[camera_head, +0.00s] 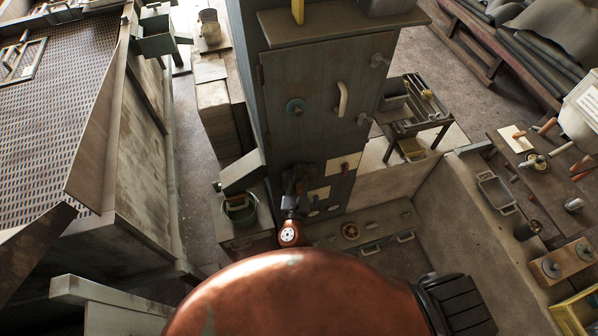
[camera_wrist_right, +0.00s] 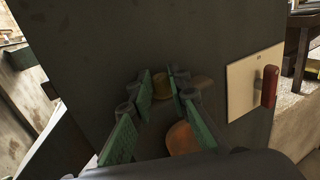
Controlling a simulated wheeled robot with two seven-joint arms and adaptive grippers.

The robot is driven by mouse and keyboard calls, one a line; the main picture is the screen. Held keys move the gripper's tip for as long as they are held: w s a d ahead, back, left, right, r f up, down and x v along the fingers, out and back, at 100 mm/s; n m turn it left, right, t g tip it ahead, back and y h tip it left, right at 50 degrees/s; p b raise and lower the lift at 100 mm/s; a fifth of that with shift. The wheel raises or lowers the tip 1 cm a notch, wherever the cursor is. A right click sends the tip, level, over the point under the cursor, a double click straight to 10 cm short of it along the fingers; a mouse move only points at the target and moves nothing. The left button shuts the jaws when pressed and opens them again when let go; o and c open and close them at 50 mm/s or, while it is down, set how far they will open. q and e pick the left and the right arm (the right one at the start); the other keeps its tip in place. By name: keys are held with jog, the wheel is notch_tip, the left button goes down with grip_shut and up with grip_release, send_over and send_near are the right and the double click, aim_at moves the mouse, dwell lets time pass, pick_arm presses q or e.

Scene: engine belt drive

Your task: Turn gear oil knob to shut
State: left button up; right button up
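In the right wrist view, my right gripper (camera_wrist_right: 161,80) has two green-padded fingers spread apart, pointing at the dark cabinet face. A small yellow-brown knob (camera_wrist_right: 162,90) shows between the fingertips; I cannot tell whether they touch it. A rounded orange-brown piece (camera_wrist_right: 182,138) lies lower, by the right finger. No label is readable, so I cannot tell which is the gear oil knob. In the head view, the right gripper (camera_head: 297,174) is dark and small against the lower cabinet front, hiding what is behind it. My left gripper is out of view.
A pale plate with a red lever (camera_wrist_right: 268,86) is right of the gripper. A bucket (camera_head: 240,210) stands at left; a low ledge with a round valve (camera_head: 350,231) is at lower right.

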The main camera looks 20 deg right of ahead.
grip_shut()
jog(key=shift+d+n+y, duration=0.15)
jog(key=shift+n+y, duration=0.25)
jog(key=shift+y, duration=0.2)
jog(key=shift+d+n+t+y, duration=0.15)
jog(key=shift+n+t+y, duration=0.35)
jog(key=shift+y, duration=0.4)
jog(key=shift+d+f+n+y+b, duration=0.1)
jog(key=shift+d+n+y+b, duration=0.05)
jog(key=shift+n+y+b, duration=0.85)
jog(key=n+y+b, duration=0.2)
jog(key=y+b, duration=0.2)
jog(key=y, duration=0.1)
jog(key=shift+d+f+n+b, duration=0.15)
jog(key=shift+d+n+b, duration=0.15)
jog(key=shift+n, duration=0.1)
jog(key=shift+n+g+y+b, duration=0.3)
jog(key=shift+y+b, duration=0.3)
jog(key=shift+b, duration=0.1)
jog(key=shift+r+y+b, duration=0.25)
jog(key=shift+y+b, duration=0.05)
jog(key=shift+b, duration=0.1)
jog(key=shift+o, duration=2.2)
grip_release()
